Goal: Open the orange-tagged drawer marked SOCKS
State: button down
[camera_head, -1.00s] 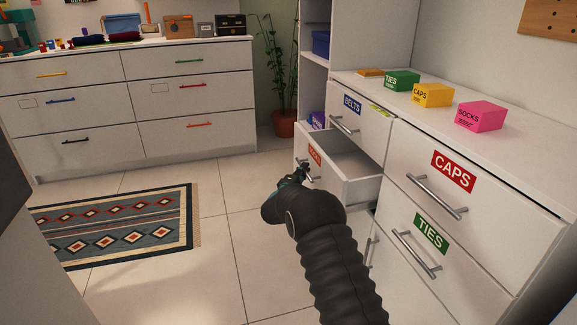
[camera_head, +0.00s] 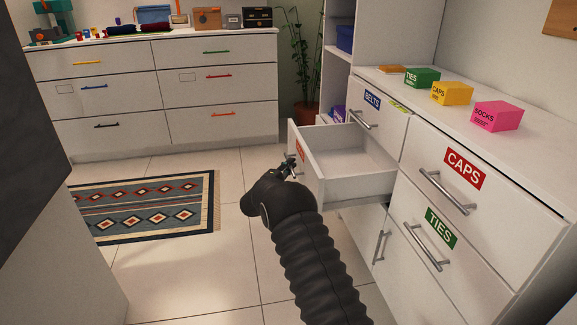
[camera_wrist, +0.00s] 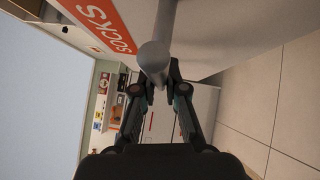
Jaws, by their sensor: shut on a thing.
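The SOCKS drawer (camera_head: 345,181) stands pulled well out of the right-hand cabinet, and its inside looks empty. Its orange tag (camera_head: 300,151) is on the front panel, seen edge-on; in the wrist view the tag (camera_wrist: 103,22) reads SOCKS. My gripper (camera_head: 290,167) is at the drawer front, shut on the drawer's bar handle. In the wrist view the grey handle (camera_wrist: 153,58) runs between the fingertips of my gripper (camera_wrist: 156,82).
The BELTS drawer (camera_head: 372,98) above and the CAPS (camera_head: 463,168) and TIES (camera_head: 440,227) drawers beside it are shut. Coloured boxes, including a pink one (camera_head: 497,116), stand on top. A patterned rug (camera_head: 150,208) lies left on clear tiled floor. A plant pot (camera_head: 306,119) stands behind.

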jog(key=c, duration=1.2)
grip_release()
jog(key=shift+a, duration=0.15)
jog(key=shift+s, duration=0.1)
jog(key=v, duration=1.2)
